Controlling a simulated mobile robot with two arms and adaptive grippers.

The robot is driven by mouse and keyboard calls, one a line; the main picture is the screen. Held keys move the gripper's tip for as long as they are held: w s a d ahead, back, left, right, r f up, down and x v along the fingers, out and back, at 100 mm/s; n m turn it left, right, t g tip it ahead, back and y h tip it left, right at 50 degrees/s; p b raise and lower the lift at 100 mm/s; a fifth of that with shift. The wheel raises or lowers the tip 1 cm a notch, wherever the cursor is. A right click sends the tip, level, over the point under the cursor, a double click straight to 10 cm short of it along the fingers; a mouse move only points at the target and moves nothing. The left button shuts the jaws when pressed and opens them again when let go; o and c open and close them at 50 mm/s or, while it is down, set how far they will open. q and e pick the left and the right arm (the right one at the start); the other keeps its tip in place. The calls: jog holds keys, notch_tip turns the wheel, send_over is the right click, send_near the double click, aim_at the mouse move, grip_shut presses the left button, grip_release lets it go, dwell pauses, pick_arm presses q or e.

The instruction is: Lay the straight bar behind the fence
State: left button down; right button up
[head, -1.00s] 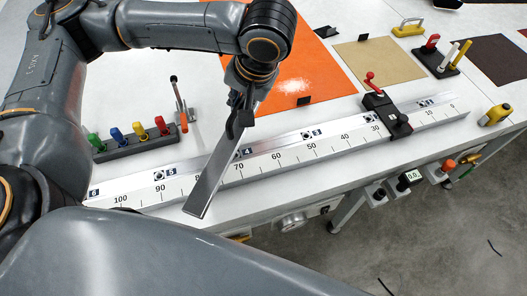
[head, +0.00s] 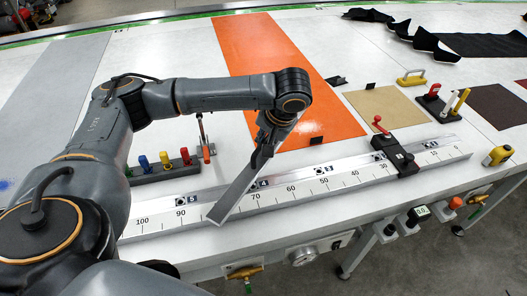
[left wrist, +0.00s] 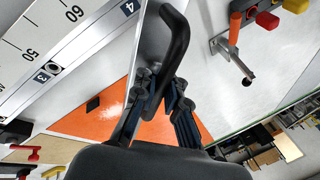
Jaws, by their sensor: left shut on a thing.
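The straight bar (head: 240,190) is a flat grey metal strip with a black handle (left wrist: 176,40). My left gripper (head: 268,146) is shut on this handle; the left wrist view also shows the fingers (left wrist: 162,92) around it. In the head view the bar slants down to the lower left, crossing in front of the fence (head: 345,174). The fence is a long silver rail with a number scale along the bench front. The bar's lower end shows near the 80 mark; its height above the fence is hard to tell. My right gripper is not in view.
Behind the fence lie an orange sheet (head: 275,60) and a tan sheet (head: 385,112). A holder with coloured handles (head: 163,170) and a small upright clamp (head: 204,140) stand left of the bar. A black stop with a red lever (head: 396,155) sits on the fence.

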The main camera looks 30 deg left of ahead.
pick_arm(q)
jog(key=shift+w+a+f, duration=0.3)
jog(key=shift+w+f, duration=0.05)
jog(key=shift+f, duration=0.15)
jog(key=shift+w+a+f, duration=0.25)
jog(key=shift+w+f, duration=0.1)
jog(key=shift+f, duration=0.1)
jog(key=shift+w+a+f, duration=0.25)
jog(key=shift+w+f, duration=0.1)
jog(key=shift+f, duration=0.2)
notch_tip(320, 180, down, 3)
jog(key=shift+w+a+p, duration=0.15)
jog(key=shift+p, duration=0.85)
jog(key=shift+f, duration=0.35)
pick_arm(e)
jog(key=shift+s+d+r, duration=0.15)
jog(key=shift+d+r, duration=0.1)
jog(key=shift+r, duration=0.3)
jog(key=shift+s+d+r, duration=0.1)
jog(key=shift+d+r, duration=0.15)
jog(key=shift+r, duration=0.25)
pick_arm(q)
jog(key=shift+f, duration=0.3)
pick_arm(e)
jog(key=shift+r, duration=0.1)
